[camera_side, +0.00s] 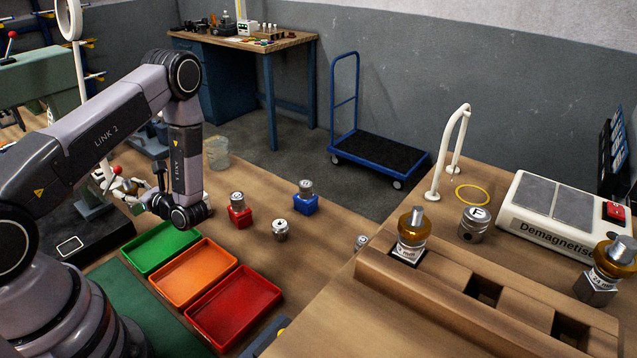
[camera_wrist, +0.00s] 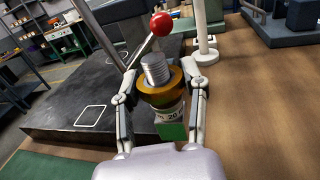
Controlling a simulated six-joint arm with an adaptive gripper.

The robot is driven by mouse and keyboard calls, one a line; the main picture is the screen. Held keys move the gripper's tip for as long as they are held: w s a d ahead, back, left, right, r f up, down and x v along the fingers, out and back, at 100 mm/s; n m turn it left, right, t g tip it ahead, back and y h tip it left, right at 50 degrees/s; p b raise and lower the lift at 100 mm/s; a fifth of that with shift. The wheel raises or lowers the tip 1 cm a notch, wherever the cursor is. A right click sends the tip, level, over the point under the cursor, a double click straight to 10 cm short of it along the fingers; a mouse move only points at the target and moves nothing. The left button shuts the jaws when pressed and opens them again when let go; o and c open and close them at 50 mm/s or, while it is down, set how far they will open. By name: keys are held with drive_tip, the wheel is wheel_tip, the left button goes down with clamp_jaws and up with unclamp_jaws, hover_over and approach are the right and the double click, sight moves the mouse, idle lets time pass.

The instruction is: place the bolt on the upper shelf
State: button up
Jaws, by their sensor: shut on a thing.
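In the wrist view my gripper (camera_wrist: 160,84) is shut on a bolt (camera_wrist: 156,69) with a silver threaded shank, a brass collar, a white label and a green face below. The shank points up and leans slightly. In the side view my gripper (camera_side: 124,188) is at the left, near the dark plate; the held bolt is small and partly hidden there. I cannot tell which surface is the upper shelf.
Green (camera_side: 160,246), orange (camera_side: 207,270) and red (camera_side: 234,306) trays lie in front of my arm. Small parts in red (camera_side: 239,215) and blue (camera_side: 306,204) holders stand behind. A demagnetiser (camera_side: 550,222) sits at right. In the wrist view, a red-knobbed lever (camera_wrist: 161,24) rises behind the bolt.

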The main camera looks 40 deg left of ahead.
sight(138, 209)
drive_tip(key=shift+f, duration=2.95)
drive_tip(key=shift+f, duration=0.1)
drive_tip(key=o, duration=1.2)
